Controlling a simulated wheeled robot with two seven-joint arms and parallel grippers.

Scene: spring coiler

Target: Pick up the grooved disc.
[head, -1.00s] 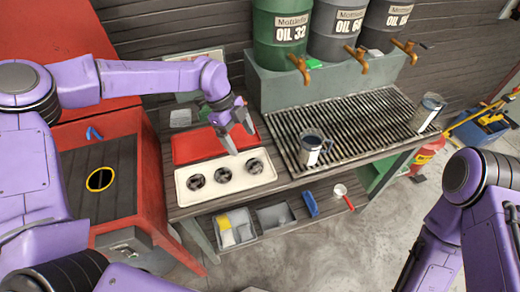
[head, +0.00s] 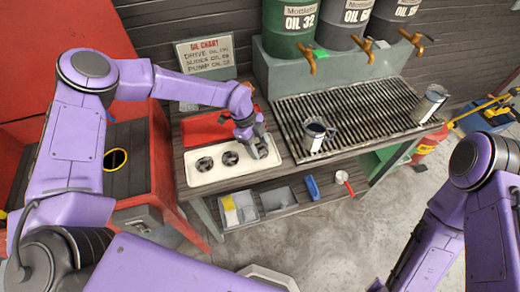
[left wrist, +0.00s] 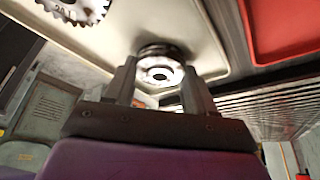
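A cream tray (head: 215,180) on the workbench holds round dark parts in a row. The left part (head: 204,165) and the middle part (head: 230,158) show clearly in the head view. My left gripper (head: 262,151) is down at the tray's right end and mostly covers the part there. In the left wrist view, a round metal disc (left wrist: 160,72) with a dark side and centre hole sits between the fingertips of my left gripper (left wrist: 160,80). The fingers lie close to its sides; I cannot tell if they touch it. A toothed gear (left wrist: 75,8) lies at upper left. My right gripper is out of view.
A red tray (head: 203,128) lies behind the cream one. A slatted drain grate (head: 350,108) with a mug (head: 316,133) and a can (head: 430,103) is to the right. Oil drums with taps stand behind. Grey bins (head: 240,208) sit on the lower shelf.

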